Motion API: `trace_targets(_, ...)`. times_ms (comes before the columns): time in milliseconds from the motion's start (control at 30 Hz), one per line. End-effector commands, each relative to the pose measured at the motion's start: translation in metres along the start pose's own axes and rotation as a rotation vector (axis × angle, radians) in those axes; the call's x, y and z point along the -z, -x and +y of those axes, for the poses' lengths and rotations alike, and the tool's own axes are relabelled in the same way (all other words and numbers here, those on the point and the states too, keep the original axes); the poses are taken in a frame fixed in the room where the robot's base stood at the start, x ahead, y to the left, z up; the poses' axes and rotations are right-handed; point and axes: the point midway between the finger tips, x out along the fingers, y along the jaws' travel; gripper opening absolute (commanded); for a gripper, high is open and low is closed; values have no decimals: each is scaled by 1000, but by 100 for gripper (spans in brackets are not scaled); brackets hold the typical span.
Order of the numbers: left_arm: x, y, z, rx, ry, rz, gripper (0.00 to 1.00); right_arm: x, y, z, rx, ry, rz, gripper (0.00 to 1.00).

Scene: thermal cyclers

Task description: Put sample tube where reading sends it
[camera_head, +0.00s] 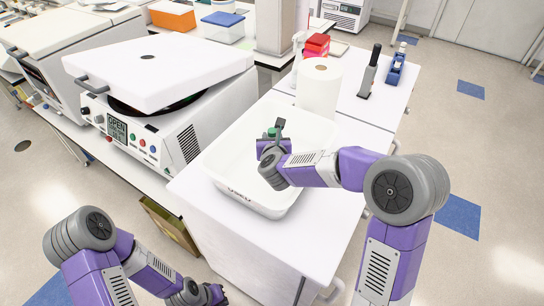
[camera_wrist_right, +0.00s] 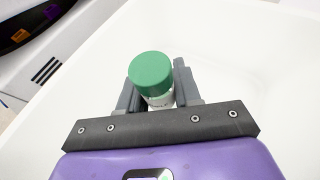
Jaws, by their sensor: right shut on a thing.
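The sample tube has a green cap (camera_wrist_right: 152,76) and a pale labelled body, seen between the fingers of my right gripper (camera_wrist_right: 158,92) in the right wrist view. In the head view my right gripper (camera_head: 275,134) is over the white bin, with the green cap beside it. The white bin (camera_head: 225,150) stands on the white bench and has dark lettering on its front, which looks like "USED". A white machine (camera_head: 185,135) to its left has its lid (camera_head: 160,68) raised and a display (camera_head: 117,130) reading "OPEN". My left gripper (camera_head: 214,294) hangs low at the bottom edge, away from the bench.
A paper roll (camera_head: 319,88) stands just behind the bin. Red boxes (camera_head: 316,45), a dark upright tool (camera_head: 369,72) and a blue rack (camera_head: 396,68) are farther back. Another white machine (camera_head: 50,45) is at far left. The bench front (camera_head: 270,238) is clear.

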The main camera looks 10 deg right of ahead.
Motion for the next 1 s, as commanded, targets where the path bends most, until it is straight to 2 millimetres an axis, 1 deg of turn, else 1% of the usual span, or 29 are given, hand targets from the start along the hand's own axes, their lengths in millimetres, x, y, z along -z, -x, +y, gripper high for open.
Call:
trace_targets(67,0,-3,-1,0,0,0,0,8,-3,0,0,1,0,3)
trace_targets(233,1,-12,-4,0,0,0,0,35,-14,0,0,1,3,3)
trace_targets(333,1,-15,-6,0,0,0,0,46,-19,-1,1,0,1,3)
trace_targets(433,1,-16,-6,0,0,0,0,50,-21,0,0,0,0,3)
trace_targets(667,1,-15,-6,0,0,0,0,49,-20,0,0,-1,-1,3)
trace_targets(800,1,-20,-7,0,0,0,0,52,-22,0,0,-1,-2,3)
trace_targets(833,1,-20,-7,0,0,0,0,52,-22,0,0,-1,-2,34)
trace_targets(900,1,-19,-7,0,0,0,0,51,-21,0,0,-1,-1,45)
trace_targets(1000,1,-19,-7,0,0,0,0,51,-21,0,0,-1,-1,58)
